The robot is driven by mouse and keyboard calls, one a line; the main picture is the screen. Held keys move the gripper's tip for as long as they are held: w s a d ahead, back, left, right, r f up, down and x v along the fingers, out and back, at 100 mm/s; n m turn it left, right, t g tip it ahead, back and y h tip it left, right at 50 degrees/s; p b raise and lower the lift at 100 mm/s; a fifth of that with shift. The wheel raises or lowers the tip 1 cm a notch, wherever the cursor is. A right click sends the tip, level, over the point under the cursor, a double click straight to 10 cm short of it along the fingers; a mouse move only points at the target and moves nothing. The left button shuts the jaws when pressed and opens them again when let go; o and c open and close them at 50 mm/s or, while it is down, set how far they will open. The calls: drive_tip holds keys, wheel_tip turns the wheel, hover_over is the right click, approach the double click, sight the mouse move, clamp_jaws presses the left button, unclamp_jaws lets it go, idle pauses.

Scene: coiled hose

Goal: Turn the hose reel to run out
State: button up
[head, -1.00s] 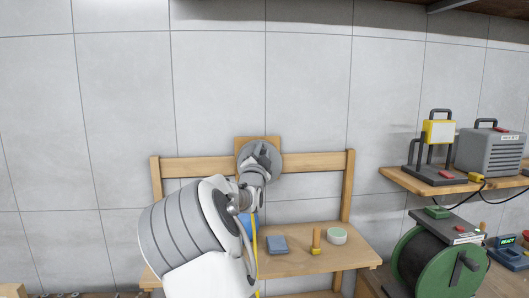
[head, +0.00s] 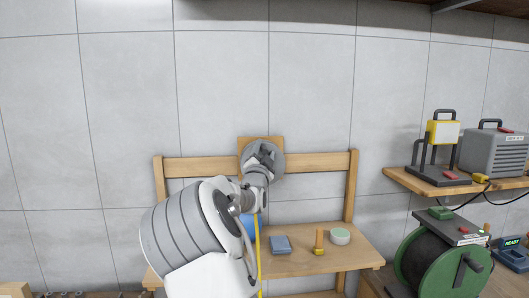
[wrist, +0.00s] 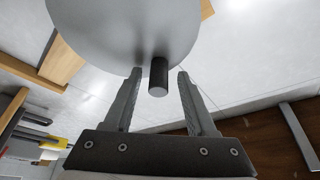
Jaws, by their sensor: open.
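The hose reel shows as a grey round disc (head: 276,172) on a wooden backing board at the wall, partly hidden behind my arm. In the wrist view the disc (wrist: 110,30) fills the upper part, and a short black handle peg (wrist: 158,78) sticks out from it towards me. My gripper (wrist: 160,74) is open, with one finger on each side of the peg and visible gaps to it. In the head view my gripper (head: 263,156) is in front of the disc. A yellow hose (head: 258,260) hangs down below, beside a partly hidden blue object (head: 248,226).
A wooden bench (head: 300,264) below holds a blue-grey block (head: 281,245), an orange-yellow tool (head: 319,241) and a pale green-topped round container (head: 340,236). At right are a green drum (head: 410,262) with a crank and a shelf (head: 405,179) with a lamp and grey heater.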

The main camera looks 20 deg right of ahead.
drive_tip(key=b+v, duration=0.2)
drive_tip(key=v, duration=1.5)
drive_tip(key=shift+s, duration=0.2)
drive_tip(key=s+d+f+m+g+h, duration=0.4)
drive_tip(key=s+d+m+g, duration=0.45)
drive_tip(key=m, duration=0.85)
drive_tip(key=s+d+f+m+g+y, duration=0.1)
drive_tip(key=s+f+m+g+y, duration=0.5)
drive_tip(key=s+m, duration=0.7)
drive_tip(key=s+a+f+m+t+y, duration=0.1)
drive_tip(key=s+a+m+y, duration=0.3)
drive_tip(key=a+m, duration=0.6)
drive_tip(key=s+a+f+m+t+y, duration=0.1)
drive_tip(key=s+a+m+y, duration=0.4)
drive_tip(key=a+m, duration=0.6)
drive_tip(key=s+m, duration=0.2)
drive_tip(key=m, duration=0.3)
drive_tip(key=shift+s+a+f, duration=0.2)
drive_tip(key=shift+a+f, duration=0.05)
drive_tip(key=shift+f, duration=0.1)
